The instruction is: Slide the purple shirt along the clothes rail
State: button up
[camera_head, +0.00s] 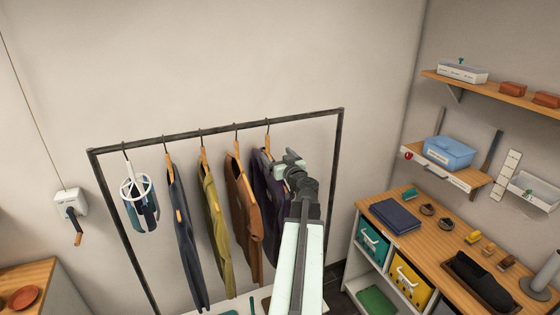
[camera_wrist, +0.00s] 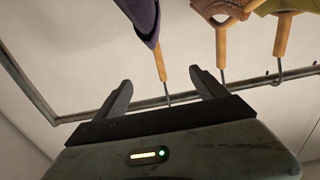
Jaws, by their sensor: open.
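The purple shirt (camera_head: 265,197) hangs on a wooden hanger at the right end of the row on the clothes rail (camera_head: 190,136). My arm hides part of the shirt in the head view. My gripper (camera_head: 279,159) is beside the top of the shirt. In the wrist view my gripper (camera_wrist: 162,88) has its two fingers apart with nothing held between them. The purple shirt (camera_wrist: 144,16) and its wooden hanger (camera_wrist: 160,62) show beyond the fingers, near the dark rail (camera_wrist: 72,117). I cannot tell whether a finger touches the hanger.
A brown shirt (camera_head: 240,205), an olive shirt (camera_head: 214,215) and a dark blue garment (camera_head: 184,230) hang to the left. A round drying hanger (camera_head: 138,195) hangs at the far left. The rail's right post (camera_head: 335,165) and a wooden shelf unit (camera_head: 375,215) stand to the right.

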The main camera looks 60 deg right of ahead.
aim_at(268, 144)
jog(key=x, duration=1)
jog(key=shift+w+d, duration=0.2)
jog(key=shift+w, duration=0.15)
grip_shut()
